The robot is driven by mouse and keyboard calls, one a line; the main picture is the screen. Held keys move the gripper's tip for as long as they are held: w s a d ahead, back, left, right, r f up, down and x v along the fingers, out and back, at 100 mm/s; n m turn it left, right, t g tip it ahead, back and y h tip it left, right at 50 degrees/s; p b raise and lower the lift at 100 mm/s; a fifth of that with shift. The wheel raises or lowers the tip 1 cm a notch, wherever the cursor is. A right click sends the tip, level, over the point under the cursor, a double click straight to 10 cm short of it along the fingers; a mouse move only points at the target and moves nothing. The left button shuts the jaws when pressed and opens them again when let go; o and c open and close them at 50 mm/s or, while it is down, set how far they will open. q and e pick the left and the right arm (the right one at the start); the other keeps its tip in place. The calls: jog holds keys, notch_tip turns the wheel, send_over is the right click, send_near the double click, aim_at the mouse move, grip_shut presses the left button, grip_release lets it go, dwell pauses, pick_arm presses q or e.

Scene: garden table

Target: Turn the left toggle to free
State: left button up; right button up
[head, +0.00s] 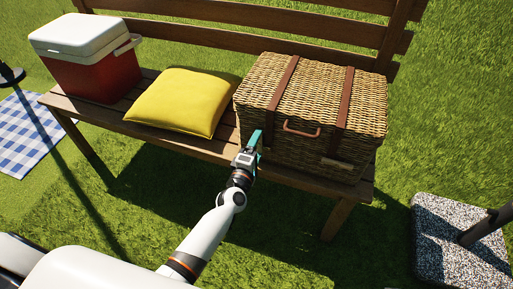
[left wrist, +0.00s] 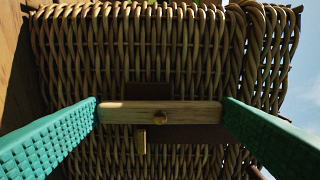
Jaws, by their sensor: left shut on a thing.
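The wicker basket (head: 315,88) sits closed on the bench, with two brown leather straps down its lid and front. My left gripper (head: 254,141) is at the left part of the basket's front and hides the left toggle in the head view. In the left wrist view the left toggle (left wrist: 185,112) is a wooden bar with a brass pin in its middle, lying between the green fingers. The fingers touch its two ends, so the gripper is shut on it. The right toggle (head: 338,163) is a wooden bar lying nearly level at the right strap's lower end. My right gripper is not in view.
A copper-coloured handle (head: 301,133) is on the basket's front between the straps. A yellow cushion (head: 184,101) and a red cooler (head: 91,75) with a white lid share the wooden bench (head: 187,143). A speckled stone base (head: 440,250) with a pole stands at right.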

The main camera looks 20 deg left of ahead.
pick_arm(q)
jog(key=shift+f, duration=0.1)
jog(key=o, duration=0.8)
jog(key=shift+s, duration=0.1)
jog(key=s+p, duration=0.1)
jog(key=s, duration=1.1)
jog(key=shift+a+p, duration=0.2)
jog(key=shift+p, duration=0.15)
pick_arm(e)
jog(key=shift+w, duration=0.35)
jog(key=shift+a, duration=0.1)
